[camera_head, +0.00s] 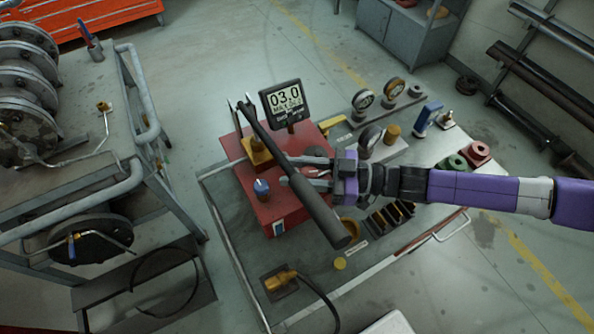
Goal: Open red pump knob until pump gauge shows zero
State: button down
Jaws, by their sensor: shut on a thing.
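The red pump (242,170) sits on the workbench. Its digital gauge (286,103) stands upright at its back and reads 03.0, with smaller text below too fine to read surely. A long black pump lever (320,213) slants across the pump, from its upper left to the lower right. A small knob with a blue top (262,187) is on the pump's left front; I see no red knob. The lever and gripper hide part of the pump top.
The workbench (230,240) also holds round gauges (363,99), a blue-handled tool (428,115), red and green rings (457,163) and a brass fitting with a black hose (281,281). A metal cart (120,110) with reels stands left. Floor between is clear.

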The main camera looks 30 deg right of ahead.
jog(key=n+g, duration=0.1)
jog(key=n+g+y+b, duration=0.1)
jog(key=g, duration=0.1)
jog(key=n+g+y+b, duration=0.1)
jog(key=g, duration=0.1)
jog(key=shift+s+a+n, duration=0.3)
jog(key=shift+a, duration=0.05)
jog(key=shift+s+r+n+g+y+b, duration=0.25)
jog(key=shift+n+g+b, duration=0.4)
jog(key=shift+g, duration=0.45)
jog(key=shift+s+n+g+y+b, duration=0.1)
jog(key=shift+n+g+y+b, duration=0.35)
jog(key=shift+n+g, duration=0.5)
jog(key=shift+r+g, duration=0.1)
jog(key=shift+g, duration=0.35)
jog(key=c, duration=1)
grip_release()
jog(key=shift+s, duration=0.1)
jog(key=shift+f, duration=0.2)
